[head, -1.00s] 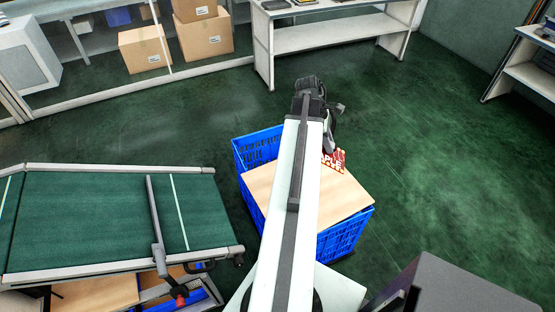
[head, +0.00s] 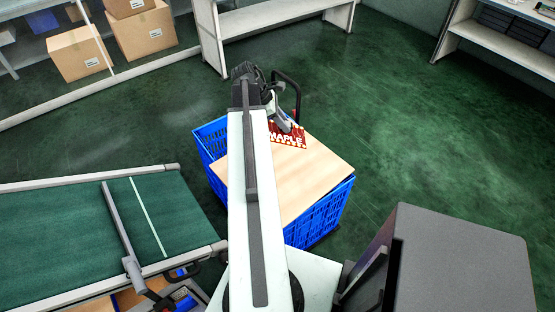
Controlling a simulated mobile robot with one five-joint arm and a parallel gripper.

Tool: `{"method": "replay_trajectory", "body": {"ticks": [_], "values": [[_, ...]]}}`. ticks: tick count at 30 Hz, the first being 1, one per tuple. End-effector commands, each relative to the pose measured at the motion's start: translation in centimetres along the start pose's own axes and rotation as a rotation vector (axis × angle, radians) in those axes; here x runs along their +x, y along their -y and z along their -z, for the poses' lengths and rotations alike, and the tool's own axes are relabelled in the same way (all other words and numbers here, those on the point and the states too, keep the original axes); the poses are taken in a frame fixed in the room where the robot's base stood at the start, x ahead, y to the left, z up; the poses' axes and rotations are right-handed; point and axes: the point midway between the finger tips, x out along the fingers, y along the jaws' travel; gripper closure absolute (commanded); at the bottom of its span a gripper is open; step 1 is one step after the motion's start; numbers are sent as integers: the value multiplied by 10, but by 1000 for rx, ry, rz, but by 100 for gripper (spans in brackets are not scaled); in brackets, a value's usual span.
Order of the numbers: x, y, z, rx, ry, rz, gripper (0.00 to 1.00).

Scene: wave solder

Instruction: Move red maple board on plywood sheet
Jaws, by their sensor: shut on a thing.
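The red maple board (head: 288,138), a red piece with white "MAPLE" lettering, shows at the far part of the plywood sheet (head: 318,163). The light plywood sheet lies across the top of a blue crate (head: 322,214). My gripper (head: 284,122) is at the board's upper edge and is shut on it. My arm hides the board's left end and part of the sheet. I cannot tell whether the board touches the sheet or is held just above it.
A green-topped conveyor table (head: 85,235) stands at the left. A dark grey box-shaped unit (head: 460,262) is at the lower right. Cardboard boxes (head: 142,34) and a white shelf bench (head: 280,18) stand at the back. Green floor is free right of the crate.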

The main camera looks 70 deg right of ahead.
Motion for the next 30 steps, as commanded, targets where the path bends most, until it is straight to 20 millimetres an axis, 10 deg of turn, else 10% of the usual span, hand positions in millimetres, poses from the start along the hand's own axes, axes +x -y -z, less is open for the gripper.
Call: {"method": "replay_trajectory", "body": {"ticks": [15,30], "values": [[117,-24,85,-28,237,-14,100],[140,-33,108,-31,339,-27,100]]}}
